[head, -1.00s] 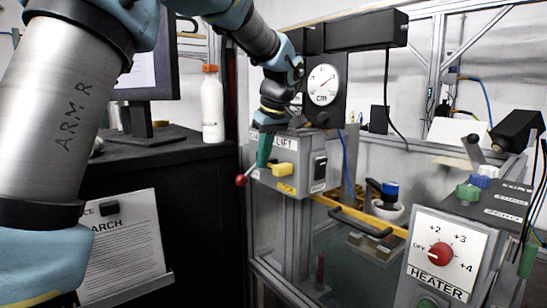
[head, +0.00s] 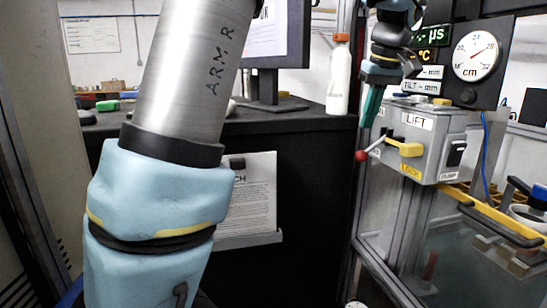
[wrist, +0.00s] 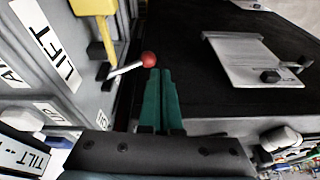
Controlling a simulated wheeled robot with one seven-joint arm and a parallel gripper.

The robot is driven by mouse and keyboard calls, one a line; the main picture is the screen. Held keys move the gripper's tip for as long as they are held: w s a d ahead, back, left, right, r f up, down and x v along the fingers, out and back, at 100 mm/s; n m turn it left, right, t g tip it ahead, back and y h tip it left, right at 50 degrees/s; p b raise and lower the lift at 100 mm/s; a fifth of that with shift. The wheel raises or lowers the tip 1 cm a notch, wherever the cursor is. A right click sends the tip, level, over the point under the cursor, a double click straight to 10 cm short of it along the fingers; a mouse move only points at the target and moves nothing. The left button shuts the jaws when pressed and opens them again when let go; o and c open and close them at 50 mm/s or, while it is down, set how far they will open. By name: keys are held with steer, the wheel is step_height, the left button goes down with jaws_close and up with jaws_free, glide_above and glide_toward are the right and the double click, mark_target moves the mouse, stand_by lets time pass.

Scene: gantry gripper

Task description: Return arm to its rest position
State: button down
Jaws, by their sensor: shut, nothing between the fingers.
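My gripper (head: 367,122) is at the end of my arm, in front of the grey LIFT box (head: 431,158) in the head view. Its green fingers are together, with nothing between them; the closed fingers (wrist: 160,74) also show in the wrist view. A lever with a red ball knob (head: 361,156) sticks out of the box just below the fingertips. In the wrist view the red knob (wrist: 149,60) appears close beside the tips; I cannot tell whether they touch. My large arm link crosses the left of the head view.
A black cabinet (head: 315,200) stands left of the frame, with a white bottle (head: 338,80) and a monitor (head: 280,45) on top. A yellow handle (head: 405,149) juts from the box. A dial (head: 477,52) is above it. A paper holder (wrist: 250,62) is on the cabinet.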

steer(key=w+a+f+m, duration=0.1)
steer(key=a+f, duration=0.7)
steer(key=a, duration=0.3)
steer(key=s+a+f, duration=0.3)
steer(key=a+f, duration=0.1)
steer(key=a, duration=0.2)
steer(key=s+a+f+m+g, duration=0.1)
steer(key=s+a+f, duration=0.3)
steer(key=a, duration=0.3)
steer(key=s+a+f+h, duration=0.1)
steer(key=s+a+f, duration=0.3)
steer(key=a, duration=0.3)
steer(key=shift+f+g+p, duration=0.3)
steer(key=shift+f+p, duration=0.15)
steer(key=shift+f, duration=0.4)
